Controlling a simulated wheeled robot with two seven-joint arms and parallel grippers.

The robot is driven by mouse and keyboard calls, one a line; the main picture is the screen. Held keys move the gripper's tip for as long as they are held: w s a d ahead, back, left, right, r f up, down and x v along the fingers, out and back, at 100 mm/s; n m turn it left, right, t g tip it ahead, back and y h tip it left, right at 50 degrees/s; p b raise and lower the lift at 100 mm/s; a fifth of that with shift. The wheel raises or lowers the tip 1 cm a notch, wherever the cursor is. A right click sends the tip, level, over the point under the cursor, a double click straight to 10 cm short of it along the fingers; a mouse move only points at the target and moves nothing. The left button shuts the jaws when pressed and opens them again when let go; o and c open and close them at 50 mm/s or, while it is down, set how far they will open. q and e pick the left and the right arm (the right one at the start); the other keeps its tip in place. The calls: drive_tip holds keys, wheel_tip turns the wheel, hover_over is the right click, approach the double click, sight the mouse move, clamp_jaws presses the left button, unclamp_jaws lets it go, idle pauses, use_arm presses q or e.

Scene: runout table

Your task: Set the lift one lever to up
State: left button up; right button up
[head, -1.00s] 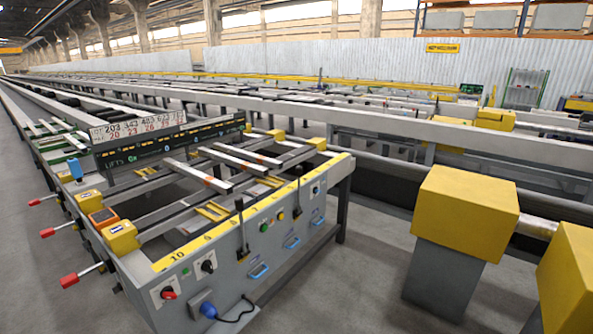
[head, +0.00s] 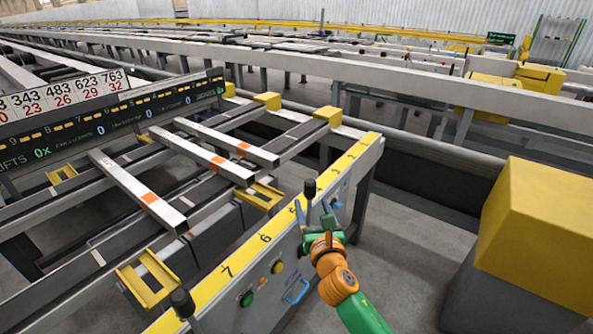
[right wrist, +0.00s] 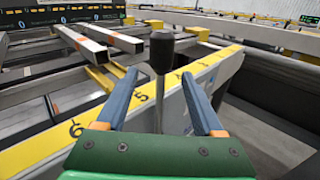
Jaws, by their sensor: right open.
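A lever with a black knob (head: 310,188) stands upright on the front panel of the runout table, beside the yellow numbered strip. In the right wrist view the same lever (right wrist: 161,52) rises between my two blue fingers, with a gap on each side. My right gripper (head: 313,216) is open around its rod; it also shows in the right wrist view (right wrist: 160,88). The rod's lower end is hidden behind the gripper body. A second black-knobbed lever (head: 182,302) stands nearer, at the bottom left of the head view. I cannot read a lift label on either. My left gripper is out of view.
The yellow numbered strip (head: 228,268) runs along the table's front edge. Green and yellow buttons (head: 246,299) and a blue handle (head: 297,290) sit on the panel. Several metal bars (head: 205,160) lie across the table. A large yellow block (head: 535,230) stands at right; the floor between is clear.

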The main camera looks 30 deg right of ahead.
sight(308, 183)
drive_tip(key=shift+w+d+r+n, duration=0.3)
drive_tip(key=shift+w+d+r, duration=0.1)
drive_tip(key=shift+w+r, duration=0.35)
drive_tip(key=b+x, duration=0.1)
drive_tip(key=x, duration=0.4)
drive_tip(key=shift+w+d+r, duration=0.1)
drive_tip(key=shift+w+r, duration=0.05)
drive_tip(key=shift+w, duration=0.2)
drive_tip(key=shift+s+r, duration=0.1)
drive_tip(key=shift+c, duration=1)
clamp_jaws()
